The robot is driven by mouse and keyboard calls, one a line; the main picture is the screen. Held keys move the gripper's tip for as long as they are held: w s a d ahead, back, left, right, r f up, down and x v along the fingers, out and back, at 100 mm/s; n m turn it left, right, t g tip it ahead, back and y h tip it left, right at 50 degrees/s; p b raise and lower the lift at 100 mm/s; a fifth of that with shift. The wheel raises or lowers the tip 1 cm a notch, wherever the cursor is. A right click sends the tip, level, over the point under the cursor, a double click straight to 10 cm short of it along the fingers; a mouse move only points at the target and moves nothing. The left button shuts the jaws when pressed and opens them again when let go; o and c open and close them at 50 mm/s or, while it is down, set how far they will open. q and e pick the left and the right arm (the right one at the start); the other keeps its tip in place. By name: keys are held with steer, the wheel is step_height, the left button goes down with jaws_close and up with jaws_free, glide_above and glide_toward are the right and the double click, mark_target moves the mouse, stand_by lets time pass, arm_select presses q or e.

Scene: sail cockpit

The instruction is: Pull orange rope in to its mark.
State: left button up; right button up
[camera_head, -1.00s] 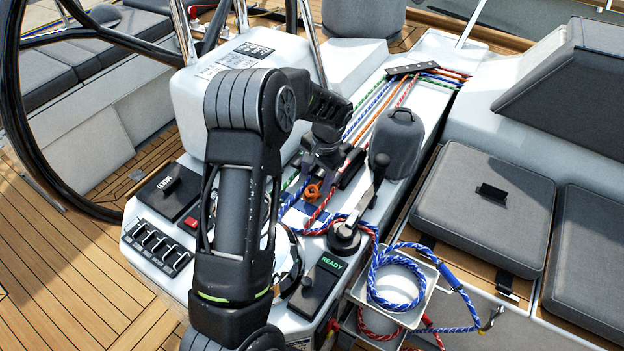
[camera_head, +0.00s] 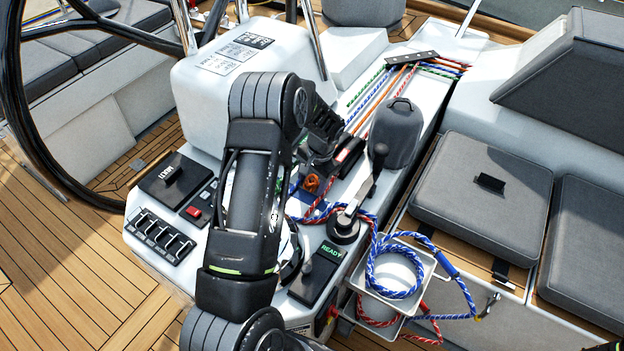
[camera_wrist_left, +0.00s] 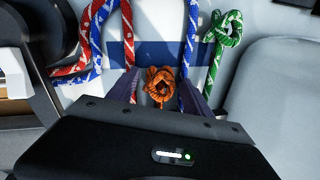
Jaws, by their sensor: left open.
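The orange rope (camera_head: 372,108) runs from the dark organizer bar at the back down the white console. Its coiled orange end (camera_head: 312,183) lies near the clutches, and it also shows in the left wrist view (camera_wrist_left: 159,84). My left gripper (camera_wrist_left: 158,92) is open, with one finger on each side of the orange end in that view. I cannot tell whether the fingers touch it. No mark on the orange rope can be made out. My right gripper is not in view.
Red and blue ropes (camera_wrist_left: 92,30) lie close on the left and a green rope end (camera_wrist_left: 226,28) on the right. A winch with a dark handle (camera_head: 345,228) stands nearby. Blue rope hangs coiled over a bin (camera_head: 440,262). The steering wheel (camera_head: 12,110) is at left.

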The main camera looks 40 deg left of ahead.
arm_select(q)
steer(key=shift+c, duration=0.3)
jaws_close()
stand_by(0.4)
stand_by(0.3)
